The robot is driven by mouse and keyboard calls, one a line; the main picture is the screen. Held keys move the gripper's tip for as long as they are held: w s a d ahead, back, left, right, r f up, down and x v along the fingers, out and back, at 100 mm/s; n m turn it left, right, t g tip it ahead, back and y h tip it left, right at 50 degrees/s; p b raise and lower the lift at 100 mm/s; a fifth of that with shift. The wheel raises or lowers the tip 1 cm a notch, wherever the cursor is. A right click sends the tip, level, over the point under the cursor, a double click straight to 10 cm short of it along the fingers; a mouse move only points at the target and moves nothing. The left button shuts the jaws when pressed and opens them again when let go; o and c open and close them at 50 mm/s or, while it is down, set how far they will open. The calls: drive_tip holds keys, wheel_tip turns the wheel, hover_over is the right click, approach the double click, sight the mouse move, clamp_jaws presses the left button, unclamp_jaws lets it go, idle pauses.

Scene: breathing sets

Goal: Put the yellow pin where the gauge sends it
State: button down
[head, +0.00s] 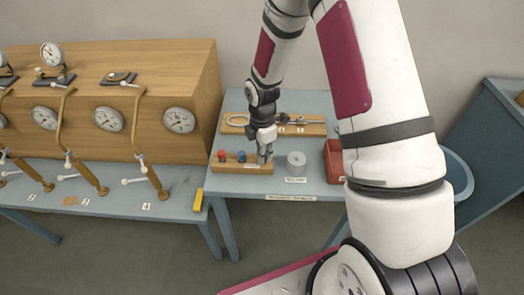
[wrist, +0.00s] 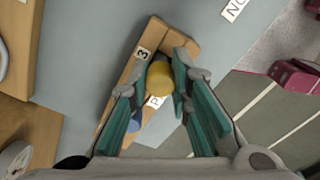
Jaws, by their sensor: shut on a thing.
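The yellow pin (wrist: 160,77) stands between my gripper's fingers in the wrist view, over the end of the wooden pin rack (wrist: 118,92) by a label 3. My gripper (head: 265,157) is shut on it; I cannot tell whether its foot is still in the rack. In the head view the fingers hide the pin. The rack (head: 228,169) also holds a red pin (head: 221,156) and a blue pin (head: 241,156). Several round gauges, such as the right one (head: 179,120), sit on the wooden cabinet (head: 185,75); their readings are too small to tell.
A wooden board (head: 312,130) with a ringed tool lies behind. Bent pipes with white-handled levers (head: 155,178) stand on the left bench. A yellow block (head: 198,200) is at its edge.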

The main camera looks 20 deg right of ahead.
drive_tip(key=shift+f, duration=0.4)
drive_tip(key=c, duration=1.4)
unclamp_jaws()
drive_tip(key=shift+r, duration=0.1)
wheel_tip(320, 180, up, 12)
